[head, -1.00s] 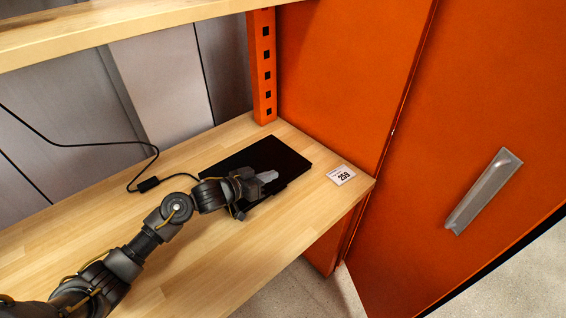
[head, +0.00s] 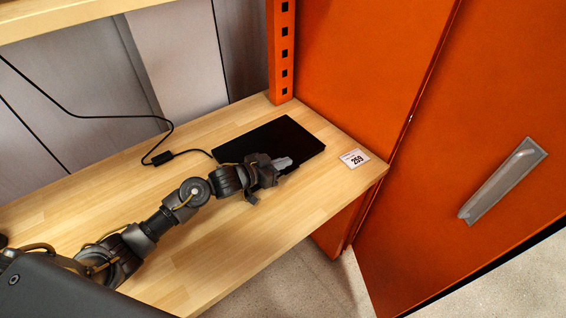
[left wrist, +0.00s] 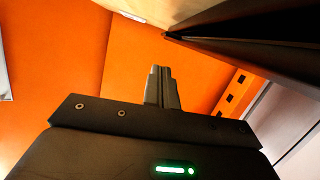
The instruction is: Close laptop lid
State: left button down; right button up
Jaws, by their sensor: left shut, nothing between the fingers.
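A black laptop (head: 268,141) lies on the wooden shelf, and from above it looks like a flat dark slab. In the left wrist view its dark edge (left wrist: 250,45) fills the upper right. Whether a thin gap is left between lid and base I cannot tell. My left gripper (head: 283,163) is shut and empty at the laptop's front edge, covering part of that edge. Its closed fingers show in the left wrist view (left wrist: 160,72), apart from the laptop's dark edge in that picture. My right gripper is not in view.
A black cable with a small adapter (head: 162,158) runs to the laptop's left side. A white label marked 259 (head: 354,158) is on the shelf (head: 225,235) at right. An orange post (head: 281,50) and orange panels bound the right.

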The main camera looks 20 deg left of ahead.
pick_arm(q)
notch_tip(320, 180, up, 4)
jog(key=p, duration=0.4)
jog(key=b+v, duration=0.2)
jog(key=v, duration=0.8)
jog(key=shift+b, duration=0.4)
jog(key=shift+s+d+f, duration=0.1)
jog(key=shift+s+f, duration=0.05)
